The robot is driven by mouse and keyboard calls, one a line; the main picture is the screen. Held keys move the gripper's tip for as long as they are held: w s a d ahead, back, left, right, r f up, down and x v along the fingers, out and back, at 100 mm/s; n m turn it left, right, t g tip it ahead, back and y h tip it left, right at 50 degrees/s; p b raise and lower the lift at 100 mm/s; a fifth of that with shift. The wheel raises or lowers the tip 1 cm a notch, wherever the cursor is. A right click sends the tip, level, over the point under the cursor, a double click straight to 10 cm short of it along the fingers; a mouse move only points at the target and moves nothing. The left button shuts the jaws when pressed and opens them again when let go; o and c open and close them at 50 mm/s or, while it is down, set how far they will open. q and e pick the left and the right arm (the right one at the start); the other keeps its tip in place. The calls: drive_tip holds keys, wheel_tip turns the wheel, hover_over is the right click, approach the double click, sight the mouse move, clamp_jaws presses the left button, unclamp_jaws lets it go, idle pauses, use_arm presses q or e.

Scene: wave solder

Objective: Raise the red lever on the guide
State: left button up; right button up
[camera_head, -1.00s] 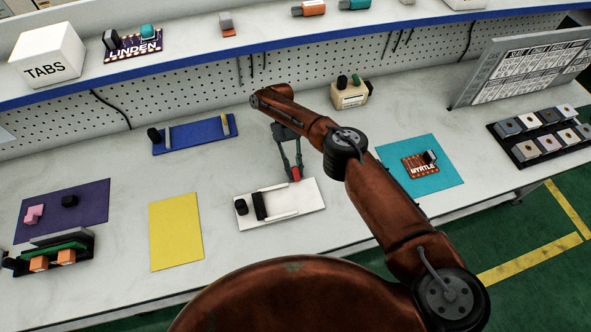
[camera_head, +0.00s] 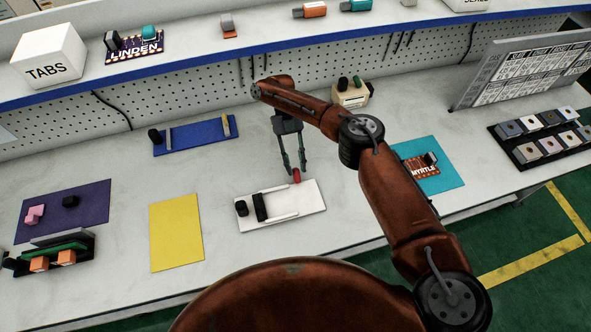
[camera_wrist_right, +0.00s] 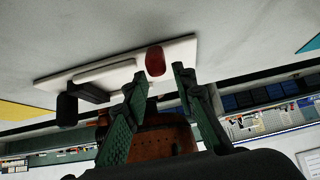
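The guide is a white plate (camera_head: 300,210) with a black block (camera_head: 260,207) and pale rails, lying on the bench in the middle of the head view. The red lever (camera_head: 296,176) is at its back right edge; it also shows in the right wrist view (camera_wrist_right: 155,62). My right gripper (camera_head: 295,171) is above the lever, fingers pointing down. In the right wrist view the fingers (camera_wrist_right: 158,78) are apart, with the lever showing beyond the gap between their tips. I see no grip on it. My left gripper is not in view.
A yellow mat (camera_head: 176,232) lies left of the guide and a teal mat (camera_head: 440,178) with a MYRTLE board lies right. A blue fixture (camera_head: 195,135) and a beige box with knobs (camera_head: 350,94) stand behind. Bench around the guide is clear.

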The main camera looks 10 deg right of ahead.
sight(296, 168)
drive_tip(key=shift+r, duration=2.8)
